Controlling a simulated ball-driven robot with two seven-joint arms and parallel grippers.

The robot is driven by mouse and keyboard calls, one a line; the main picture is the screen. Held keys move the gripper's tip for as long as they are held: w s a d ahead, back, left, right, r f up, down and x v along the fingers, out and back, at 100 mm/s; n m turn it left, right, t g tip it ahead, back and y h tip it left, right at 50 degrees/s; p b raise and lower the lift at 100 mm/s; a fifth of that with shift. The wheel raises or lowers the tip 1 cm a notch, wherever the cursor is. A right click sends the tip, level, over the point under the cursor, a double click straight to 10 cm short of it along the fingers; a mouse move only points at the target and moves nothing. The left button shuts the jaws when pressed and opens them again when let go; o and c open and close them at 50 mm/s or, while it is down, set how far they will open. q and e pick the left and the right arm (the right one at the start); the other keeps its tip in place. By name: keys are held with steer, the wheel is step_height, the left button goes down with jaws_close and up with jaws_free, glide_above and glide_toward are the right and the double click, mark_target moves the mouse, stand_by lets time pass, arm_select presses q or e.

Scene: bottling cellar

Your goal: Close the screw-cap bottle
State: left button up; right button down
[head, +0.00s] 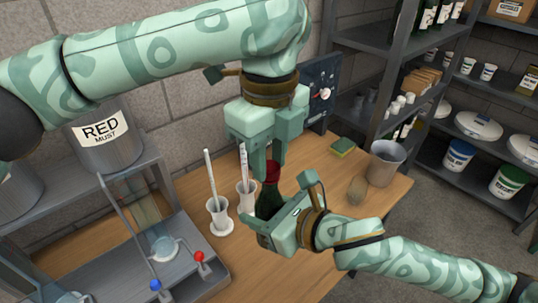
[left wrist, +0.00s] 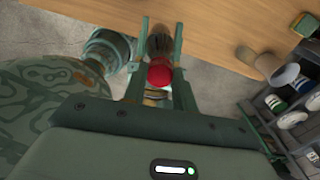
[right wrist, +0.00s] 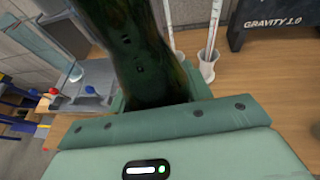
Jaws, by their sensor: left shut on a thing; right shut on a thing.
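The dark green bottle (head: 267,202) looks upright over the wooden table, with a red screw cap (head: 270,171) at its top. My left gripper (head: 264,160) points down from above and is shut on the cap. In the left wrist view the red cap (left wrist: 160,74) sits between the two fingers. My right gripper (head: 277,220) is shut on the bottle's body from the right and front, hiding its lower part. The bottle's dark glass (right wrist: 140,45) fills the upper middle of the right wrist view. I cannot tell whether its base touches the table.
Two white measuring cylinders (head: 219,214) (head: 246,192) stand close left of the bottle. A filler with a red knob (head: 199,256) is at front left. Shelves (head: 350,40) stand beyond.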

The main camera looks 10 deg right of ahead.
arm_select(q)
steer(key=m, duration=0.7)
steer(key=shift+w, duration=0.1)
steer(key=m, duration=0.6)
steer(key=shift+m, duration=0.4)
steer(key=m, duration=0.7)
steer(key=shift+d, duration=0.1)
steer(key=m, duration=0.8)
steer(key=shift+m, duration=0.4)
steer(key=o, duration=0.9)
steer(key=shift+o, duration=0.2)
steer(key=shift+s+r, duration=0.2)
steer(key=shift+r, duration=2)
